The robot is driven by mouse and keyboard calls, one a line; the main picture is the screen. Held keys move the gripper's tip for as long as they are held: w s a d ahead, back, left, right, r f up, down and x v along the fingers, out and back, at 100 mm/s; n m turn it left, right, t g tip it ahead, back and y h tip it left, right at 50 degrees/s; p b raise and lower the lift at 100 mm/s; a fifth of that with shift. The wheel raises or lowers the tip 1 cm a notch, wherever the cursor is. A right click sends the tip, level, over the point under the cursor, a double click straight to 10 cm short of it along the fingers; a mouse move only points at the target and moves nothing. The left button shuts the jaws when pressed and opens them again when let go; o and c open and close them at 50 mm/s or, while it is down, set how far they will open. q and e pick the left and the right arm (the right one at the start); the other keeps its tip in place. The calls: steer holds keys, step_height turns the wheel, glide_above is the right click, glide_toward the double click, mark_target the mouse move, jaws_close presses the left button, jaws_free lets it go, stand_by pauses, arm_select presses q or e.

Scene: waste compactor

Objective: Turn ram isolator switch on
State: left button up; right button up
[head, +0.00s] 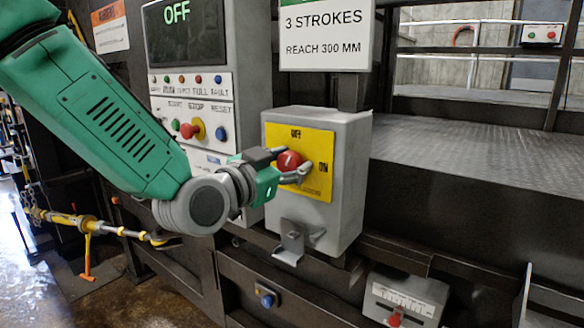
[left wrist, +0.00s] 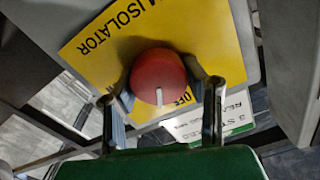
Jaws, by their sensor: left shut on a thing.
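The ram isolator switch is a red round knob (head: 289,160) on a yellow plate (head: 318,178) marked OFF at the top and ON at the right. The plate is on the front of a grey box (head: 345,150). My left gripper (head: 290,170) is at the knob, shut on it. In the left wrist view, the red knob (left wrist: 158,77) sits between the two fingers (left wrist: 162,100), with a white pointer mark on its face. The yellow plate (left wrist: 105,45) reads ISOLATOR. My right gripper does not show.
A control panel (head: 190,100) left of the box has a screen reading OFF, several buttons and a red stop knob (head: 193,130). A white sign (head: 326,35) hangs above the box. A metal bracket (head: 290,243) juts out below it. A grey deck (head: 460,145) lies to the right.

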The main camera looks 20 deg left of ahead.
arm_select(q)
steer(key=m+b, duration=0.1)
steer(key=m, duration=0.1)
steer(key=f+m+b, duration=0.1)
steer(key=shift+s+d+m, duration=0.1)
steer(key=shift+m, duration=0.3)
steer(key=m+b, duration=0.2)
steer(key=m, duration=0.1)
steer(key=shift+f+m, duration=0.2)
steer(key=shift+m, duration=0.1)
steer(key=m+b, duration=0.4)
steer(key=shift+d+f+m, duration=0.1)
steer(key=shift+m, duration=0.3)
steer(key=shift+m+b, duration=0.9)
steer(key=shift+m, duration=0.1)
steer(key=o, duration=1.1)
steer(key=shift+o, duration=0.2)
steer(key=shift+s+r, duration=0.1)
steer(key=shift+r, duration=0.15)
steer(key=shift+r, duration=0.1)
